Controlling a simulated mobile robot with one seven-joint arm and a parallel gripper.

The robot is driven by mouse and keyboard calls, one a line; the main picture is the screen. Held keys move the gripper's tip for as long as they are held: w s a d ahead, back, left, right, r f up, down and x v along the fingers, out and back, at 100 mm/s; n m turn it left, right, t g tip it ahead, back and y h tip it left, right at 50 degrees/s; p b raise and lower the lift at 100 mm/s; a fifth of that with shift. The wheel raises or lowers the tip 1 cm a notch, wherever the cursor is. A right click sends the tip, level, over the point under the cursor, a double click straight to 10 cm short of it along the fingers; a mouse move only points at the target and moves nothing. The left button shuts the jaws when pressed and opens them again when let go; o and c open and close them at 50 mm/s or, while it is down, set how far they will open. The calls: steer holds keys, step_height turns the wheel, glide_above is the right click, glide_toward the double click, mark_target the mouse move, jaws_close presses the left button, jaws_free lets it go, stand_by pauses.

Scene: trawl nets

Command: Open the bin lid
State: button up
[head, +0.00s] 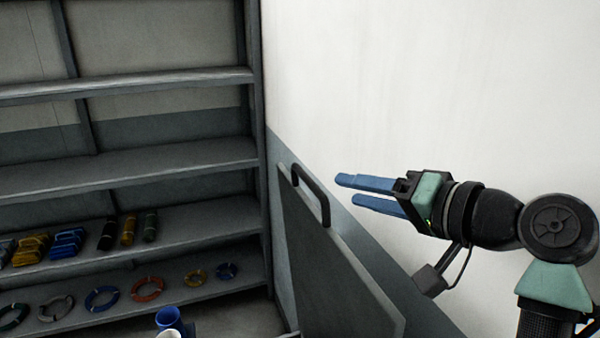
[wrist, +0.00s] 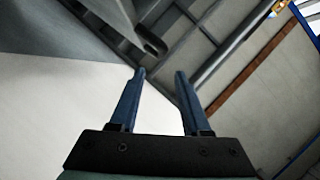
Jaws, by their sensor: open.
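The bin lid (head: 335,270) is a grey panel that stands raised and steeply tilted near the wall in the head view. A dark handle (head: 316,192) is fixed at its upper edge. My gripper (head: 345,189) is open and empty, with its blue fingers pointing left, a little to the right of the handle and apart from it. In the wrist view, the open fingers (wrist: 160,75) have nothing between them. The dark handle end (wrist: 152,42) shows just beyond the left fingertip. The bin body is hidden or out of view.
Grey shelves (head: 130,170) stand at the left with coiled rings, yellow and blue bundles and several small cylinders. Blue cups (head: 168,318) are at the bottom edge. A white and grey wall (head: 420,80) is behind my arm. The space above the lid is clear.

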mark_target(308, 177)
steer(key=p+x, duration=0.4)
steer(key=x, duration=0.5)
steer(key=shift+w+a+r, duration=0.1)
steer(key=shift+w+a, duration=0.05)
steer(key=shift+a, duration=0.15)
steer(key=shift+x, duration=0.9)
jaws_close()
